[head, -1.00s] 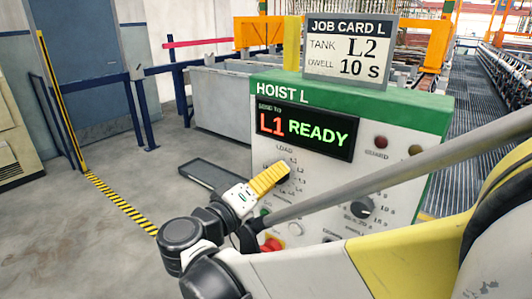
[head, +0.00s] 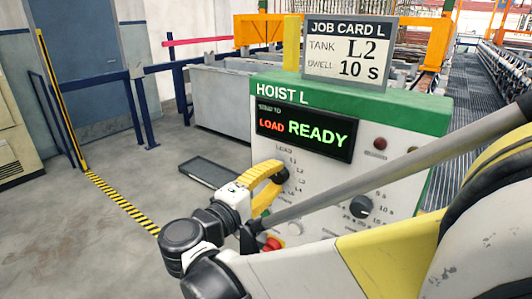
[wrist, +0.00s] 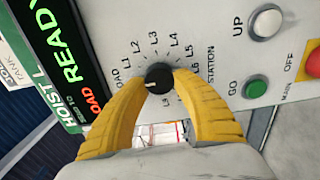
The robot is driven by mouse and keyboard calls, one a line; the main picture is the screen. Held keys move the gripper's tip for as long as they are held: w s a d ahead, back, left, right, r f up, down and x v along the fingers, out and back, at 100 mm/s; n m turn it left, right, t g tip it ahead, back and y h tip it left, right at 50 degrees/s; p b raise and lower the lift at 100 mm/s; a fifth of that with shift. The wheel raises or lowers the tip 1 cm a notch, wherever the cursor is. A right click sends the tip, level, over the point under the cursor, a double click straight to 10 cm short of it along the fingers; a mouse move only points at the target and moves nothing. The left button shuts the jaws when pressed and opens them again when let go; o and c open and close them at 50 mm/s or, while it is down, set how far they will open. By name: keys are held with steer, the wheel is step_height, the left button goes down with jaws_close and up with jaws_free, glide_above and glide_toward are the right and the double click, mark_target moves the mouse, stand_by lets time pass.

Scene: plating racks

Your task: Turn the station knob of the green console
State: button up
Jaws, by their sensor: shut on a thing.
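The green console (head: 430,108), headed HOIST L, faces me in the head view. Its black station knob (wrist: 158,80) sits among labels LOAD and L1 to L6 in the wrist view, its white mark towards the LOAD side. My gripper (head: 275,177) is shut on the knob, with one yellow finger on each side of it. In the head view the fingers hide the knob. The console display (head: 305,131) reads LOAD in red and READY in green. The job card (head: 347,52) above it reads TANK L2, DWELL 10 S.
A green GO button (wrist: 255,88), a white UP button (wrist: 266,23) and a red OFF button (wrist: 313,62) stand beside the knob. A second black dial (head: 361,207) is on the console's right. A grey tray (head: 208,172) lies on the floor to the left.

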mark_target(281, 133)
steer(key=shift+r, duration=0.1)
stand_by(0.3)
steer(key=o, duration=1.2)
steer(key=shift+w, duration=0.1)
steer(key=o, duration=0.4)
steer(key=r, duration=0.7)
steer(key=shift+w+a+r, duration=0.1)
steer(key=shift+w+r, duration=0.05)
steer(key=shift+w, duration=0.2)
steer(key=r, duration=0.1)
steer(key=s+r, duration=0.1)
steer(key=shift+s+r, duration=0.2)
steer(key=shift+r, duration=0.1)
steer(key=c, duration=0.4)
steer(key=shift+w+d, duration=0.25)
steer(key=shift+w, duration=0.05)
steer(key=shift+a, duration=0.15)
